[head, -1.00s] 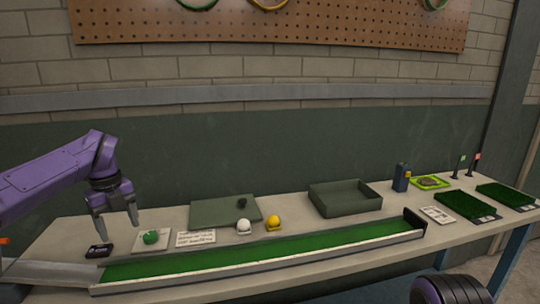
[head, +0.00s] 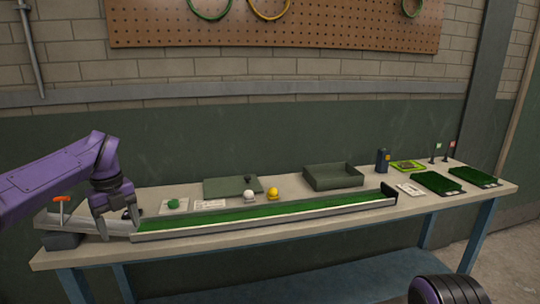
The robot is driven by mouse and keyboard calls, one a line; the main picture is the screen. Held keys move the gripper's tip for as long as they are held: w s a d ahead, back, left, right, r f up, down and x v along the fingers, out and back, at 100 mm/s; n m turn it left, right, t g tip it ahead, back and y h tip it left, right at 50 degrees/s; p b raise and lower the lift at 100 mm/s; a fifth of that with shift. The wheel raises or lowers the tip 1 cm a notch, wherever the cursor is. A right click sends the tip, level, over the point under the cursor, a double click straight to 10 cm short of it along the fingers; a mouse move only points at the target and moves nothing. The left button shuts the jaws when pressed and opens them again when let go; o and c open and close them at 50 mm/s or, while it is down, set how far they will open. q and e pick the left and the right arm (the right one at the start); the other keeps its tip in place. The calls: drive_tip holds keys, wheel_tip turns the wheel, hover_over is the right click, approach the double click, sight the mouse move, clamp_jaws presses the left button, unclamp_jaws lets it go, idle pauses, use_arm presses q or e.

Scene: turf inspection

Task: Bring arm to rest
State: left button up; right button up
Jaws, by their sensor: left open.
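My left gripper (head: 120,233) is open with nothing between its fingers. It points down in front of the left end of the long green turf ramp (head: 265,214), partly covering that end. The purple left arm comes in from the left edge. My right gripper does not show; a dark and purple part of my own body is at the bottom right.
An orange-handled tool (head: 61,207) stands beside the arm.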

use_arm(q)
wheel_tip(320, 180, down, 11)
drive_tip(key=w+m+t+y, duration=0.25)
drive_tip(key=m+y, duration=0.55)
drive_tip(key=m, duration=0.4)
drive_tip(key=s+d+f+m+t+h, duration=0.1)
drive_tip(key=s+d+f+m+t, duration=0.3)
drive_tip(key=f+m, duration=0.5)
drive_tip(key=s+d+f+m+t+h, duration=0.15)
drive_tip(key=s+d+f+m, duration=0.25)
drive_tip(key=s+f+m, duration=0.55)
drive_tip(key=s+f+m+g+h, duration=0.1)
drive_tip(key=s+f+m, duration=0.3)
drive_tip(key=s, duration=0.9)
drive_tip(key=s+f+m+g+h, duration=0.1)
drive_tip(key=s+f+m+g, duration=0.3)
drive_tip(key=s+f, duration=0.4)
drive_tip(key=s+m, duration=0.1)
drive_tip(key=s, duration=0.5)
drive_tip(key=shift+s+a, duration=0.3)
drive_tip(key=shift+a, duration=0.1)
